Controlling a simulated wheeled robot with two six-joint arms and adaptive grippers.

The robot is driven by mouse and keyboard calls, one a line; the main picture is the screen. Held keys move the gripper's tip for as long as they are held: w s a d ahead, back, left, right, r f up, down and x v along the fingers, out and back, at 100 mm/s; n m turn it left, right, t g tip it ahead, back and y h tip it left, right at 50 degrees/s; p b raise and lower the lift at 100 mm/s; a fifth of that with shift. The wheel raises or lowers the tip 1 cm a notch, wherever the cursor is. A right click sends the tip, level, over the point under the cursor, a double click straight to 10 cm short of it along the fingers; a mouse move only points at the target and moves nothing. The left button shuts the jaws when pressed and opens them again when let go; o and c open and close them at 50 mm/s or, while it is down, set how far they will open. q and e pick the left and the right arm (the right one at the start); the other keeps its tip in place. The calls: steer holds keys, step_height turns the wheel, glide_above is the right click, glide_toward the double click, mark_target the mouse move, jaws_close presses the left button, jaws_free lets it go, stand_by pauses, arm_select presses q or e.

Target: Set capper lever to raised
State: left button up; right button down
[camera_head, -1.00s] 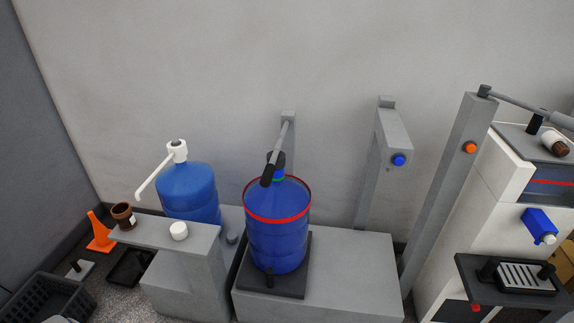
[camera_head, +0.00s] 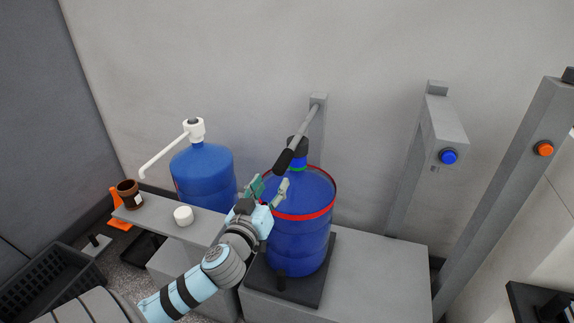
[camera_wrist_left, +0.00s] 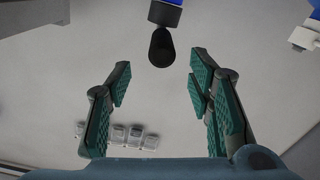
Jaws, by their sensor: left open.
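The capper lever (camera_head: 305,126) is a grey bar running from a grey wall post (camera_head: 318,101) toward me. Its black handle (camera_head: 284,161) hangs over a blue jug (camera_head: 300,238) with a red ring, beside the black cap piece at the jug's neck. My left gripper (camera_head: 270,187) is open and empty, just below and left of the handle end. In the left wrist view the handle (camera_wrist_left: 160,48) appears end-on, centred ahead of the open jaws (camera_wrist_left: 160,73) and apart from them. My right gripper does not show.
A second blue jug (camera_head: 203,170) with a white pump stands left, behind a grey shelf (camera_head: 160,213) with a brown jar (camera_head: 129,192) and a white cap (camera_head: 183,215). A grey arm with a blue button (camera_head: 448,156) stands right. The grey platform's right part (camera_head: 385,270) is clear.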

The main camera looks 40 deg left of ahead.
mark_target(287, 157)
arm_select(q)
steer(key=x, duration=1.3)
steer(key=shift+w+a+b, duration=0.1)
steer(key=shift+a+b, duration=0.05)
steer(key=shift+b, duration=0.25)
jaws_close()
